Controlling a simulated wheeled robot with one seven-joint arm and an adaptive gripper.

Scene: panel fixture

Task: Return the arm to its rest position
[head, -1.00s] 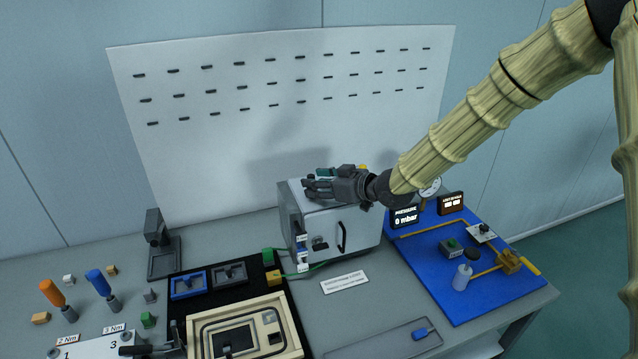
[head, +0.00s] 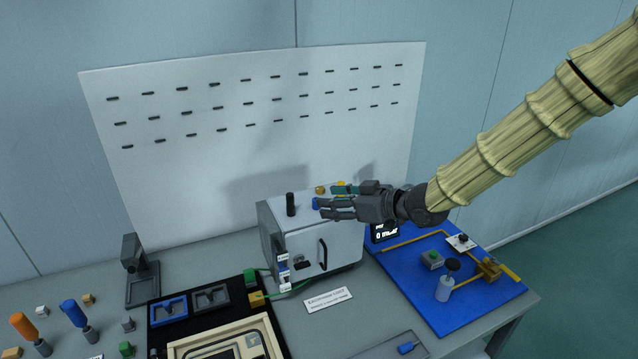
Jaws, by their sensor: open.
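My gripper (head: 338,208) is at the end of my arm, which reaches in from the upper right. It points left, in front of and over the top right part of the grey cabinet (head: 290,242). The fingers are apart and nothing is seen held between them. A black cylinder (head: 291,204), a small blue piece (head: 316,203) and a small orange piece (head: 321,189) show on or just above the cabinet top. A green piece (head: 345,188) shows behind the gripper, partly hidden by it. Contact between the gripper and these things cannot be told.
A blue board (head: 415,298) with a bottle (head: 446,288) and yellow pipes lies to the right; its pressure display is partly hidden by my arm. A slotted white panel (head: 235,150) stands behind. Screwdrivers and trays fill the left. Open space lies above the bench.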

